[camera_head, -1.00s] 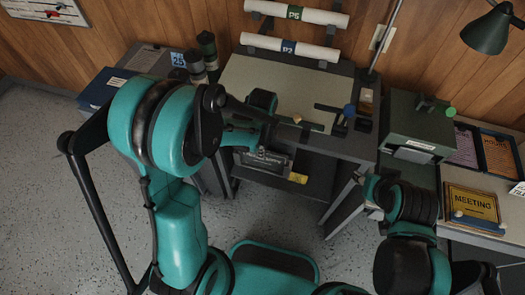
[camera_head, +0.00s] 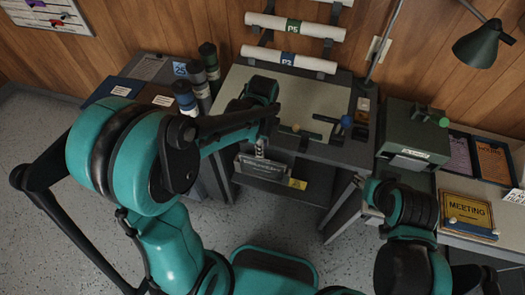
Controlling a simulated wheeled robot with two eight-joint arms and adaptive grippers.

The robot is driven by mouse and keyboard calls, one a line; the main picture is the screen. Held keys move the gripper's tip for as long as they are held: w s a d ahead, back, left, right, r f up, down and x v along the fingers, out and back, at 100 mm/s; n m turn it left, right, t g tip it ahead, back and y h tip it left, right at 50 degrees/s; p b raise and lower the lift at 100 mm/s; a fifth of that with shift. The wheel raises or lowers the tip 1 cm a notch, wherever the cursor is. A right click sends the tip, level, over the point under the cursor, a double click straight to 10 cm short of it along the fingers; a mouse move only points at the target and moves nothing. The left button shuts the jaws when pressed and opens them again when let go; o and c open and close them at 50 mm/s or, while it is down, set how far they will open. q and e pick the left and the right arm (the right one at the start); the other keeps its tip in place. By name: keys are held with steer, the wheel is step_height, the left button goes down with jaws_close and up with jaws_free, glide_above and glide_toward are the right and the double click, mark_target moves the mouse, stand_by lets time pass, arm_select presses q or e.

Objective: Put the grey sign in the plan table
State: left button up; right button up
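The grey sign (camera_head: 262,168), with pale lettering, stands upright and slightly tilted at the front of the dark open compartment under the top of the plan table (camera_head: 318,100). My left arm comes over the table front, and my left gripper (camera_head: 260,148) points down at the sign's top edge. The forearm and wrist hide most of the gripper, so whether its fingers close on the sign does not show. My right arm's wrist (camera_head: 372,192) is at the right, in front of the green box; its fingers are not clear.
A yellow label (camera_head: 297,184) shows at the compartment's right. Rolled plans (camera_head: 288,59) hang on the wall behind. Dark tubes (camera_head: 208,62) stand left of the table. A green box (camera_head: 412,135), a lamp (camera_head: 484,42) and a MEETING sign (camera_head: 467,211) are at the right.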

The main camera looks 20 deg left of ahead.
arm_select(q)
steer(key=s+a+r+n+t, duration=0.2)
steer(key=s+r+n, duration=0.3)
steer(key=n, duration=0.4)
steer(key=s+a+r+n+t, duration=0.2)
steer(key=s+r+n+t, duration=0.3)
steer(key=n, duration=0.4)
steer(key=shift+s+a+r+p, duration=0.15)
steer(key=shift+a+r+p, duration=0.2)
steer(key=shift+r, duration=0.45)
arm_select(e)
steer(key=shift+r, duration=0.5)
steer(key=shift+f+b, duration=0.65)
steer(key=shift+b, duration=0.05)
steer(key=shift+c, duration=0.5)
arm_select(q)
steer(key=shift+f, duration=0.65)
arm_select(e)
steer(key=shift+c, duration=0.2)
